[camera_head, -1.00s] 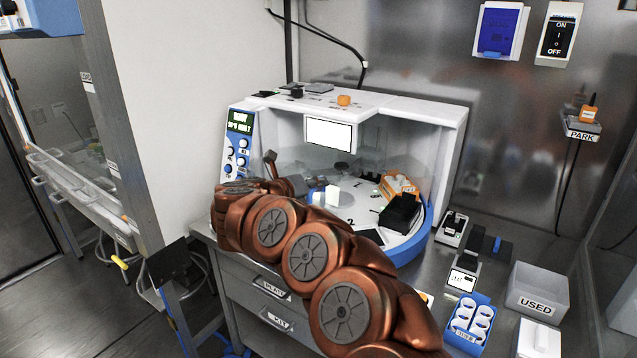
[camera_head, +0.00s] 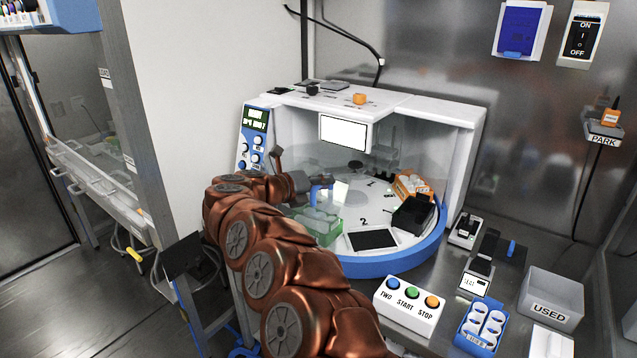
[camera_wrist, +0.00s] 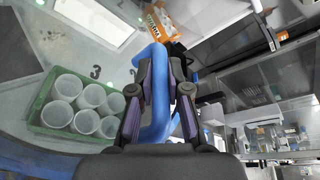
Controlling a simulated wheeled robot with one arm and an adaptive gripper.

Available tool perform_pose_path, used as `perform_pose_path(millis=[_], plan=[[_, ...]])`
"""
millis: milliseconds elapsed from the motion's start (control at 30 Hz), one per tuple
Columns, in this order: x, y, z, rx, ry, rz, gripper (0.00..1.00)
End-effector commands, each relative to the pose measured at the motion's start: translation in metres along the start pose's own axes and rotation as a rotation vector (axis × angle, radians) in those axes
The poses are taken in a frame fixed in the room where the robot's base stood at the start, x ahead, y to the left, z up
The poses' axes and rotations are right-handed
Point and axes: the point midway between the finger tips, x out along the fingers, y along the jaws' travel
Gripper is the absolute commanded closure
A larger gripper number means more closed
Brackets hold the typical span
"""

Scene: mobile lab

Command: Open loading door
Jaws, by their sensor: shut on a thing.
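The white machine (camera_head: 435,108) stands on the bench with a blue-rimmed round platform (camera_head: 400,262) inside its open front. A clear, faintly visible panel spans part of that front; I cannot tell how far it stands open. My gripper (camera_head: 308,186) is at the machine's left front, partly hidden by my arm. In the wrist view my gripper (camera_wrist: 162,84) is shut on a blue handle (camera_wrist: 157,60), which runs between the fingers. A bit of blue also shows at the fingertips in the head view.
On the platform are a green rack (camera_head: 318,229) of white cups, also in the wrist view (camera_wrist: 44,124), a black open box (camera_head: 412,214) and an orange box (camera_head: 408,184). A button box (camera_head: 408,308), blue tube rack (camera_head: 482,325) and USED bin (camera_head: 551,300) stand right.

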Motion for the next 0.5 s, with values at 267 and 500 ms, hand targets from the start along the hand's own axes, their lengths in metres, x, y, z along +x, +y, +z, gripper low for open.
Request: perform_pose_path(millis=[267,500], plan=[[0.0009,0.0002,-0.0012,0.000,0.003,0.000,0.81],[-0.0005,0.0008,-0.0005,0.000,0.000,0.001,0.59]])
